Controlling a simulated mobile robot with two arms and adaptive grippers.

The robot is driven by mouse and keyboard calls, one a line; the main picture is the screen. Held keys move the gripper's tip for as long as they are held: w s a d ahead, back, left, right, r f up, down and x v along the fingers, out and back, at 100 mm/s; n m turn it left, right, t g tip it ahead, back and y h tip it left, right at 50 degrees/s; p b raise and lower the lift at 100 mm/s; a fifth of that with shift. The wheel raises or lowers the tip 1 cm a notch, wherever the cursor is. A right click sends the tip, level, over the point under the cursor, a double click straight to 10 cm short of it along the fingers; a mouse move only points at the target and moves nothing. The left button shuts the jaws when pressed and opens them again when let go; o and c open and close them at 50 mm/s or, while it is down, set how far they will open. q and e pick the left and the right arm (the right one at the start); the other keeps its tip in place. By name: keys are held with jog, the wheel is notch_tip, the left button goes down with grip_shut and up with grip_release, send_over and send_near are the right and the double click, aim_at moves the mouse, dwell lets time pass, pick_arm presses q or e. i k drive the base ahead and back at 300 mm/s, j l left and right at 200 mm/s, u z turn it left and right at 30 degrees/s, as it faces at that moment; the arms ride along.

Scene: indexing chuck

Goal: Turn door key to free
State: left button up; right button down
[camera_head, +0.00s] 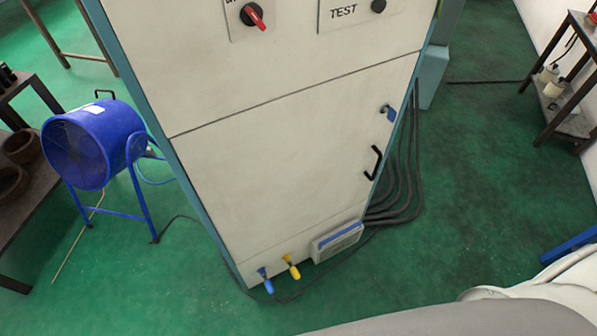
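The door key (391,115) has a blue head and sits in a lock near the right edge of the cabinet door (285,160). The door is flush with the cabinet front, and a black handle (374,162) is mounted below the key. Neither of my grippers shows in the head view. A pale part of my own body fills the lower right corner.
A red switch (254,15) and a black knob marked TEST (378,6) are on the upper panel. Blue (266,281) and yellow (291,267) plugs sit at the cabinet's base. Black cables (405,190) lie along its right side. A blue fan (95,145) stands left.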

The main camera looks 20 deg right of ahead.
aim_at(391, 113)
jog(key=l+u, duration=0.1)
jog(key=l, duration=0.55)
jog(key=l+u, duration=0.15)
jog(key=l, duration=0.5)
jog(key=k+l+u, duration=0.1)
jog(key=l, duration=0.55)
jog(key=l+u, duration=0.15)
jog(key=l, duration=0.5)
jog(key=k, duration=0.05)
